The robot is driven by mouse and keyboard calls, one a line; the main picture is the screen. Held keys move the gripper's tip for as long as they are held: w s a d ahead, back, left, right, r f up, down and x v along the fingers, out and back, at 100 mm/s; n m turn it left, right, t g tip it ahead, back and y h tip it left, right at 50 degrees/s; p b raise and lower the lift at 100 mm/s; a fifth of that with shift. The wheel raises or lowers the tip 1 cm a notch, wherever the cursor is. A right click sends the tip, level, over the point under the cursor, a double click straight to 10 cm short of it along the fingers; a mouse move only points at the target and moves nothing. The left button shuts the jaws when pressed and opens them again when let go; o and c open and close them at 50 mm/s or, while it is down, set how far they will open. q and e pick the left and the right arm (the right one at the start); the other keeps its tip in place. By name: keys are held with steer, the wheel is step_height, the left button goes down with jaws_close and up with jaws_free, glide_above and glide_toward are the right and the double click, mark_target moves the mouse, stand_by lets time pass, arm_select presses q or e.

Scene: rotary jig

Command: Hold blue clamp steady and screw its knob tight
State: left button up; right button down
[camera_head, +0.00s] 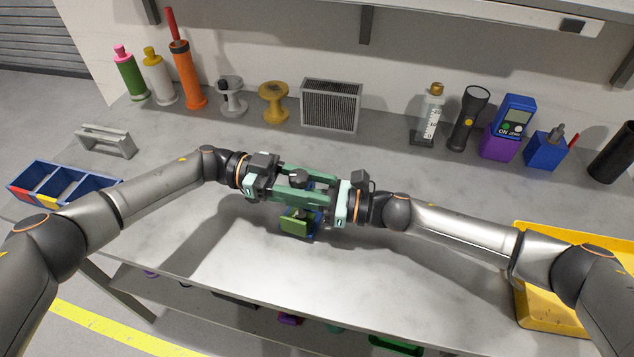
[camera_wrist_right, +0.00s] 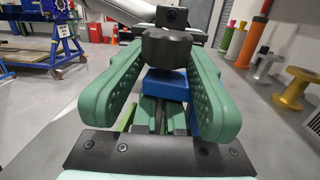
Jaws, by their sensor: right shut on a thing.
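The blue clamp (camera_head: 316,236) is at the middle of the bench, mostly hidden under my grippers. Its blue body also shows in the right wrist view (camera_wrist_right: 166,84), below the black knob (camera_wrist_right: 166,47). In the head view the knob (camera_head: 298,178) sits between two green fingers. My right gripper (camera_head: 292,182) is shut on the knob, with one finger on each side of it. My left gripper (camera_head: 314,207) reaches in from the left, low at the clamp.
An olive-green block (camera_head: 295,222) is beside the clamp. A blue bin (camera_head: 62,186) and grey bracket (camera_head: 106,141) are at left, a yellow tray (camera_head: 530,290) at right. Bottles, spools, a grey filter box (camera_head: 331,104) and a flashlight (camera_head: 469,116) line the back. The front bench is clear.

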arm_select(q)
steer(key=o, duration=0.4)
steer(key=shift+r, duration=0.1)
steer(key=v, duration=1.2)
